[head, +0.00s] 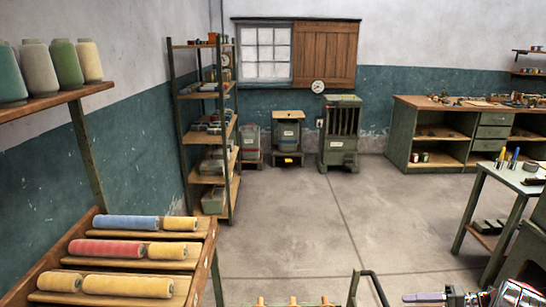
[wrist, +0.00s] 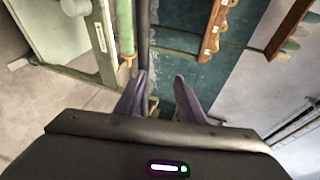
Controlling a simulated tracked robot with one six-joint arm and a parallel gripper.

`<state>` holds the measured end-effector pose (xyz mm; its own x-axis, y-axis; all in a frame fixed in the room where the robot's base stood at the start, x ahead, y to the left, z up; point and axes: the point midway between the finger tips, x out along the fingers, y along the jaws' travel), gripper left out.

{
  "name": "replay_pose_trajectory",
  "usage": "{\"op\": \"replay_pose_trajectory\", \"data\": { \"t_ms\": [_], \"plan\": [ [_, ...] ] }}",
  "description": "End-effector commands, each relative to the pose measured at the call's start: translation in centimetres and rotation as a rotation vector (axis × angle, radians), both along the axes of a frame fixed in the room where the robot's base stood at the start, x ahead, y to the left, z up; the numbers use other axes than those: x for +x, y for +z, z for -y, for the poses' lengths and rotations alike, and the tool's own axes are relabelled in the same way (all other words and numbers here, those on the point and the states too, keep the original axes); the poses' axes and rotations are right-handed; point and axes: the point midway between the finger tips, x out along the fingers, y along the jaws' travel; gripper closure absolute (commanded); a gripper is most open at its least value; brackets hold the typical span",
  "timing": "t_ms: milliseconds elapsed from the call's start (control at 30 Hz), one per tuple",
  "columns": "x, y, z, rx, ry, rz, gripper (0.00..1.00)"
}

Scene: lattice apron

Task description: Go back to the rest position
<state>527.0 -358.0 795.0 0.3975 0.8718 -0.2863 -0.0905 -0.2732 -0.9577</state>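My gripper (wrist: 160,78) shows in the wrist view with its two purple fingers spread apart. No object is held between them; the floor, a dark upright and a teal wall show behind the gap. In the head view a purple finger of my gripper (head: 424,297) shows low at the right, beside a shiny part of my arm. The rest of the gripper is cut off by the frame edge there. The task names no other object.
A rack of coloured spools (head: 132,249) stands at the lower left, under a shelf of cones (head: 52,106). Tall shelving (head: 209,128), a green cabinet (head: 340,133) and a workbench (head: 455,133) stand at the back. A table (head: 513,174) is at right. The middle floor is clear.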

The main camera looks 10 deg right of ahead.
Motion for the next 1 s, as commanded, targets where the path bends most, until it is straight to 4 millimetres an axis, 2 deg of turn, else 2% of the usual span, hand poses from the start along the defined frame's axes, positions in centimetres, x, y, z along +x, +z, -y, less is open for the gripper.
{"op": "replay_pose_trajectory", "data": {
  "t_ms": [33, 500, 1000],
  "plan": [
    [0.5, 1.3, -0.8, -0.020, 0.017, -0.015, 0.64],
    [2.4, 9.5, -8.1, -0.216, 0.124, -0.162, 0.64],
    [1.1, 17.2, -16.4, -0.450, 0.192, -0.257, 0.64]
  ]
}}
